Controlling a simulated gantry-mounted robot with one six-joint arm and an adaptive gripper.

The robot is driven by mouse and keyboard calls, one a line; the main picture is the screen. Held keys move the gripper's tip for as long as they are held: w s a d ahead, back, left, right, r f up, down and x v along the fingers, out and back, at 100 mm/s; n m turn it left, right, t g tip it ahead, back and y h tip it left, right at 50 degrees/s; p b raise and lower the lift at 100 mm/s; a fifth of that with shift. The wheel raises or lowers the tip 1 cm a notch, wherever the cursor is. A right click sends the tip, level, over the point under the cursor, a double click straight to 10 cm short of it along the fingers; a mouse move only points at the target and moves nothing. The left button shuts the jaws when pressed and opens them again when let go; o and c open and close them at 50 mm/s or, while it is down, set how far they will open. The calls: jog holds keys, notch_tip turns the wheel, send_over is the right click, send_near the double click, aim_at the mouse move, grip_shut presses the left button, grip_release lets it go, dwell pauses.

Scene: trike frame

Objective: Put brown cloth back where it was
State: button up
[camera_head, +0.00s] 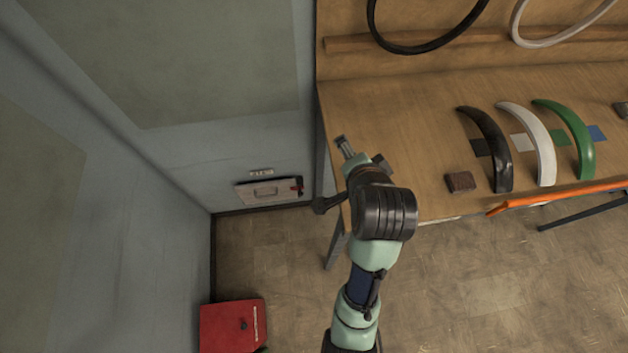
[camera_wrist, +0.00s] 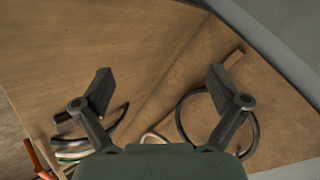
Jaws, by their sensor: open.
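The brown cloth (camera_head: 461,181) is a small dark folded block lying on the wooden table, near its front edge and left of the black fender. In the wrist view a dark brown patch that looks like the cloth (camera_wrist: 65,122) shows at lower left, partly behind a finger. My gripper (camera_wrist: 160,80) is open, with its two fingers wide apart and nothing between them. In the head view my gripper is at the table's left end, well left of the cloth and apart from it.
A black fender (camera_head: 492,150), a white fender (camera_head: 535,145) and a green fender (camera_head: 573,140) lie right of the cloth. An orange bar (camera_head: 555,198) runs along the front edge. Black and white hoops are at the back. The table's left part is clear. A red box (camera_head: 232,325) is on the floor.

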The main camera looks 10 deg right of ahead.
jog(key=s+a+r+n+t, duration=0.1)
jog(key=s+a+r+n, duration=0.1)
jog(key=a+n, duration=0.4)
jog(key=s+a+r+n+t+y, duration=0.1)
jog(key=s+a+r+n+t, duration=0.1)
jog(key=a+n, duration=0.5)
jog(key=shift+s+a+r+t+y, duration=0.3)
jog(key=shift+s+a+r, duration=0.2)
jog(key=shift+s+a, duration=0.35)
jog(key=shift+d, duration=0.1)
